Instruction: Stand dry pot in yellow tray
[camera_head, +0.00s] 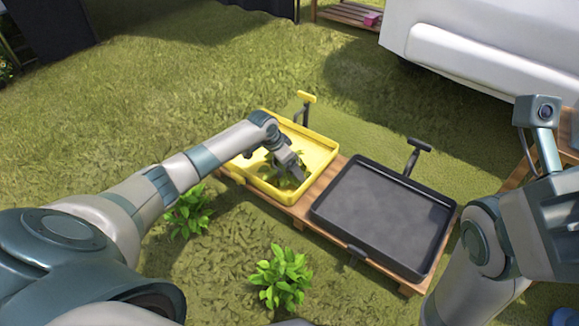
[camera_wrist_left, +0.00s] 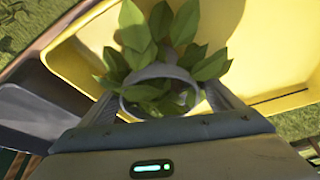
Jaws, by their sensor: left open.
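The yellow tray (camera_head: 318,152) stands on a wooden stand, and its yellow floor and wall also fill much of the left wrist view (camera_wrist_left: 275,45). A potted plant (camera_head: 292,181) with green leaves is inside the tray in the head view. In the left wrist view the round grey rim of the pot (camera_wrist_left: 160,71) shows with leaves around it. My left gripper (camera_head: 290,163) is open, with one finger on each side of the pot. Its arm hides part of the plant. Whether the pot's base touches the tray floor is hidden. My right gripper is out of view.
A black tray (camera_head: 385,215) stands to the right of the yellow one on the wooden stand (camera_head: 292,209). Two leafy plants (camera_head: 282,278) (camera_head: 188,211) are on the grass in front. A white vehicle (camera_head: 470,50) is at the back right. Open grass lies behind the trays.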

